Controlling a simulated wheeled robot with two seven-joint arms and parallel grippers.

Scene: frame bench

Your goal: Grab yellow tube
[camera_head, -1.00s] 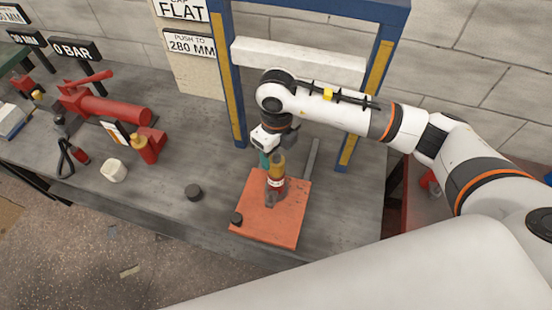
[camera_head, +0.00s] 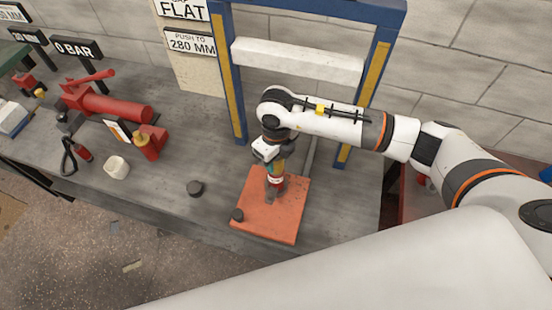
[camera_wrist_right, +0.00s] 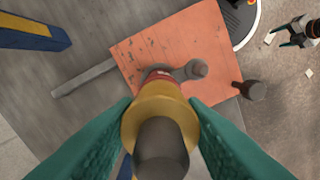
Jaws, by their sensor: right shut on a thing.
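The yellow tube (camera_wrist_right: 160,105) stands upright on the orange plate (camera_head: 257,220), with a dark rounded top and a red band lower down. In the head view the tube (camera_head: 276,170) is mostly hidden by my right gripper (camera_head: 275,167), which points down over it. In the right wrist view the teal fingers of my right gripper (camera_wrist_right: 161,125) press on the tube from both sides, so it is shut on the tube. A small grey fitting (camera_wrist_right: 196,69) sticks out at the tube's base. My left gripper is not in view.
The blue and yellow press frame (camera_head: 229,75) with a white crossbeam (camera_head: 298,61) stands behind the plate. A red pump (camera_head: 110,106), a red bottle (camera_head: 146,146) and a white cup (camera_head: 116,167) stand further left.

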